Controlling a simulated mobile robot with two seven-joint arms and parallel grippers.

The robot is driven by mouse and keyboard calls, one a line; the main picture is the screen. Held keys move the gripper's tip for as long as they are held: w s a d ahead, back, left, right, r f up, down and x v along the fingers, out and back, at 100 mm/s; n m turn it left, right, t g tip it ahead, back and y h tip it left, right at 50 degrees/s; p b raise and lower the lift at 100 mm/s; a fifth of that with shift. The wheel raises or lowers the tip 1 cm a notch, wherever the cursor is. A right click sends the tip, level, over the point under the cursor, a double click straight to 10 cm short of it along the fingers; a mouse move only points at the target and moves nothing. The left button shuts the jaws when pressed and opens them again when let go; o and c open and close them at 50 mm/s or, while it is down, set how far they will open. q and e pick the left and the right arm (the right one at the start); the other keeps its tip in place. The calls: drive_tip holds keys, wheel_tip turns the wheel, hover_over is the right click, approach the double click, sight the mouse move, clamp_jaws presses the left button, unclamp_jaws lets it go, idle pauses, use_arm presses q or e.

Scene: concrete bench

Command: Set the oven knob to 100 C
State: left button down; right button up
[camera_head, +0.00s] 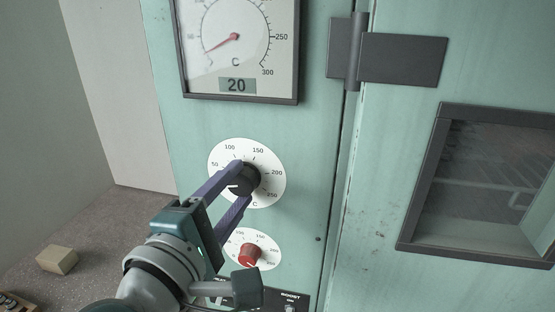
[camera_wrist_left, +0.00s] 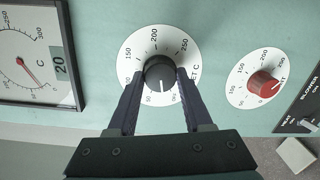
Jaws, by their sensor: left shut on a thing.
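The oven knob (camera_head: 250,176) is black with a white pointer line and sits on a round white dial (camera_head: 273,187) marked in C. The pointer is toward the low end of the scale, below the 50 mark in the head view. My left gripper (camera_head: 243,181) has its two purple fingers on either side of the knob and is shut on it. The wrist view also shows the knob (camera_wrist_left: 159,68) between the fingertips (camera_wrist_left: 160,76), its line pointing down, just right of 50. My right gripper is not in view.
A red knob (camera_head: 249,254) on a smaller dial sits just below. Above is a temperature gauge (camera_head: 225,50) with a display reading 20. A dark hinge (camera_head: 402,60) and a framed window (camera_head: 425,178) are to the right. A tan block (camera_head: 57,260) lies at lower left.

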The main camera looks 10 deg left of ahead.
use_arm(q)
drive_tip(key=m+p, duration=0.2)
drive_tip(key=m, duration=0.2)
drive_tip(key=shift+r, duration=0.15)
drive_tip(key=m+y+p, duration=0.1)
drive_tip(key=m, duration=0.2)
drive_tip(key=shift+m, duration=0.4)
drive_tip(key=m+p, duration=0.1)
drive_tip(key=m, duration=0.2)
drive_tip(key=shift+d, duration=0.1)
drive_tip(key=shift+m+y, duration=0.5)
drive_tip(key=shift+m, duration=1.2)
drive_tip(key=shift+c, duration=1.6)
unclamp_jaws()
